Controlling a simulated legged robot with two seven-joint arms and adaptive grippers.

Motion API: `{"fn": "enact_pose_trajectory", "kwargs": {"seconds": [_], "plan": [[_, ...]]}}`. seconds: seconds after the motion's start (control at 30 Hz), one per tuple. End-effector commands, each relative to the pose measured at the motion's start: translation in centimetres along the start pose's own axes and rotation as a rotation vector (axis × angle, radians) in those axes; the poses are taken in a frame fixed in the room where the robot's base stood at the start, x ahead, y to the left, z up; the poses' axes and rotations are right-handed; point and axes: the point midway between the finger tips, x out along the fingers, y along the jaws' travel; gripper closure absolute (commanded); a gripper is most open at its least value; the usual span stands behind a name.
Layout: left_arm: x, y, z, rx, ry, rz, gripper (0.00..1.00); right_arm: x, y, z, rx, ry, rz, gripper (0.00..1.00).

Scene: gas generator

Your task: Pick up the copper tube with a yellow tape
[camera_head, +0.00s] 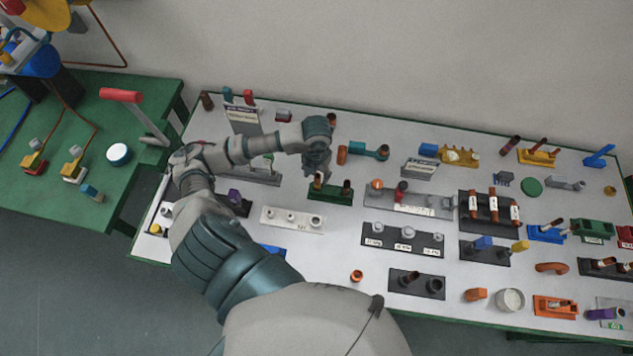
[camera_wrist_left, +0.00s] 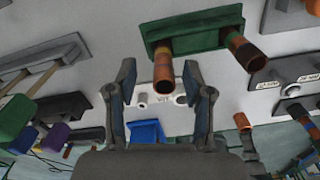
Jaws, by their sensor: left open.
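My left gripper (camera_head: 317,168) is open and points down above a green holder (camera_head: 329,194). Two copper-coloured tubes stand in this holder, a left one (camera_head: 318,186) and a right one (camera_head: 346,187). In the left wrist view, the open fingers (camera_wrist_left: 160,85) show on either side of one tube (camera_wrist_left: 163,75), with no clear contact. The other tube (camera_wrist_left: 243,54) lies outside the fingers, to the right, and shows coloured bands. My right gripper is not in view.
The white table is crowded with holders. A white holder (camera_head: 292,219) stands in front of the green one, and a teal part (camera_head: 368,151) lies behind it at right. A black rack with banded copper tubes (camera_head: 493,206) stands further right. A green table (camera_head: 75,190) is at left.

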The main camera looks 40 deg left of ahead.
Motion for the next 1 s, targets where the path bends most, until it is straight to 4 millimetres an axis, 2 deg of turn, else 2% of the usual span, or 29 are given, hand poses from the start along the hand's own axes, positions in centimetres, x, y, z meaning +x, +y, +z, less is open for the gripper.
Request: {"fn": "enact_pose_trajectory", "kwargs": {"seconds": [0.33,0.6,0.63,0.83,1.0], "plan": [[4.7,-0.1,-0.2,0.000,0.004,0.001,0.49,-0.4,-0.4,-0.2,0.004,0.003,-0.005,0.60],[5.2,0.1,-0.1,0.001,0.001,0.000,0.49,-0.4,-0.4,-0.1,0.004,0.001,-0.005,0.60],[5.2,0.1,-0.2,0.001,0.002,0.000,0.51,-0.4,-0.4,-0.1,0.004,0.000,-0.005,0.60],[5.2,0.1,-0.1,0.001,0.002,0.000,1.00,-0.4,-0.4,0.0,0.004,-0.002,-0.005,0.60],[5.2,0.0,-0.2,0.001,0.001,0.001,1.00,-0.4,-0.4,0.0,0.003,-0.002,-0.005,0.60]]}}
